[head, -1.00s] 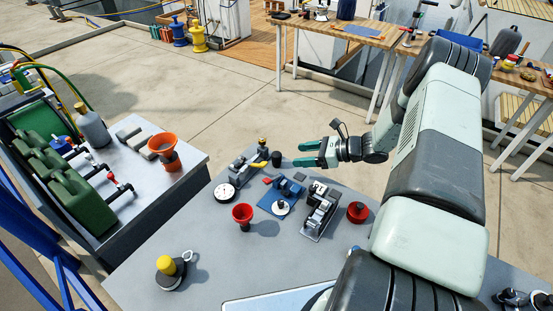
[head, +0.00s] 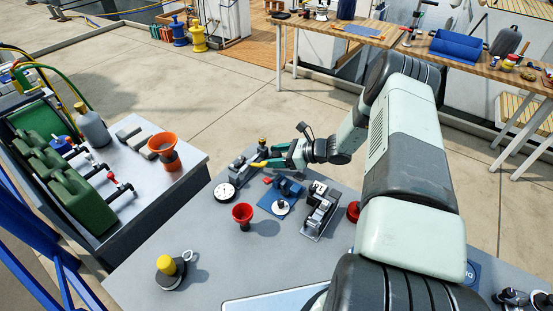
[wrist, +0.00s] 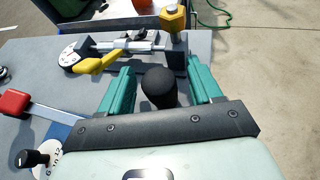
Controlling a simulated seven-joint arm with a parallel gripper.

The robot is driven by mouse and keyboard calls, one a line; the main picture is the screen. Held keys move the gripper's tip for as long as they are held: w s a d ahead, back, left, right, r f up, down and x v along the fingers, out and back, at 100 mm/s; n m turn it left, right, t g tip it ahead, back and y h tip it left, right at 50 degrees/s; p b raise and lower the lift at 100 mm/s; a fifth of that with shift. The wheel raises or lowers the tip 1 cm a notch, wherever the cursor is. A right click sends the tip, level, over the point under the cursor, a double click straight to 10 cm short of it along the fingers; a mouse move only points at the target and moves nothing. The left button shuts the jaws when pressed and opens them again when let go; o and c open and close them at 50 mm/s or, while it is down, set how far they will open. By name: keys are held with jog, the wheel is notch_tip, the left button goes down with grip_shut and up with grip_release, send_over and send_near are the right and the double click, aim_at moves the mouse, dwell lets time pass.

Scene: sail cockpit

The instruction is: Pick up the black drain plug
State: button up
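The black drain plug (wrist: 158,92) stands upright in the wrist view as a dark round-topped cylinder, between the two green fingers of my gripper (wrist: 160,84). A gap shows between the plug and the right finger, and the left finger also looks apart from it. My gripper is open. In the head view my gripper (head: 276,157) is low at the far edge of the grey table, and its fingers largely hide the plug there.
A valve fitting with a yellow lever (wrist: 95,63) and brass knob (wrist: 172,18) lies just beyond the fingers.

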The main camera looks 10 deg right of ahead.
jog(key=c, duration=1)
jog(key=shift+o, duration=0.2)
jog(key=shift+r, duration=0.1)
